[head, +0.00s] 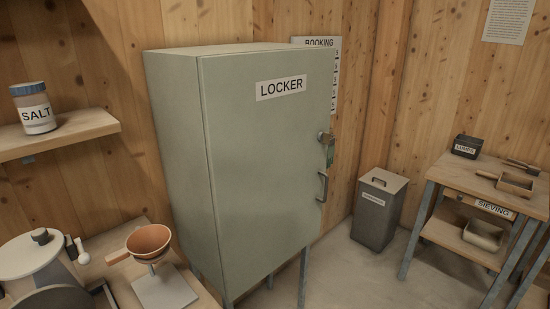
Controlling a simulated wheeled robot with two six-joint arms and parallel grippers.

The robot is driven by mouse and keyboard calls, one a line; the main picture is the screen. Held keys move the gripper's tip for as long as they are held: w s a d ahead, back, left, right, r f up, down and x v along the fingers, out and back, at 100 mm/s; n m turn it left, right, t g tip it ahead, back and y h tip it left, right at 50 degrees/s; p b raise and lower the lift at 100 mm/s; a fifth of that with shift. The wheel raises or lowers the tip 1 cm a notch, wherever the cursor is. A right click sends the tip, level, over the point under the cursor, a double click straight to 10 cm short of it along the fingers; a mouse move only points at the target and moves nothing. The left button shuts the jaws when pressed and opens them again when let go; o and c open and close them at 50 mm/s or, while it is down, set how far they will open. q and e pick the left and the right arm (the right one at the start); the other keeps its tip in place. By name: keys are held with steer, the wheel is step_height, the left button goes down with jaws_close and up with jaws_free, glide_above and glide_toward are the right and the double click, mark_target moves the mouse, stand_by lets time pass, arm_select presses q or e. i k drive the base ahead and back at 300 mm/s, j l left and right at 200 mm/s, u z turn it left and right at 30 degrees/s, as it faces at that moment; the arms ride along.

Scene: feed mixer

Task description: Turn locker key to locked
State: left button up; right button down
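The locker (262,168) is a tall pale green cabinet with a LOCKER label, standing on metal legs in the middle of the head view. Its door looks closed. A lock with a key (326,138) sits near the door's right edge, with a green tag (330,156) hanging below it. The key is too small to tell which way it is turned. A curved metal handle (322,186) is below the lock. Neither of my grippers is in view.
At left are a wall shelf (60,137) with a SALT jar (33,108) and a bench with a brown bowl (148,241) and a scale. At right are a grey bin (377,212) and the SIEVING table (450,179). Floor (375,277) before the bin is clear.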

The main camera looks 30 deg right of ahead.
mark_target(324, 136)
steer(key=z, duration=1.1)
steer(key=l, duration=0.15)
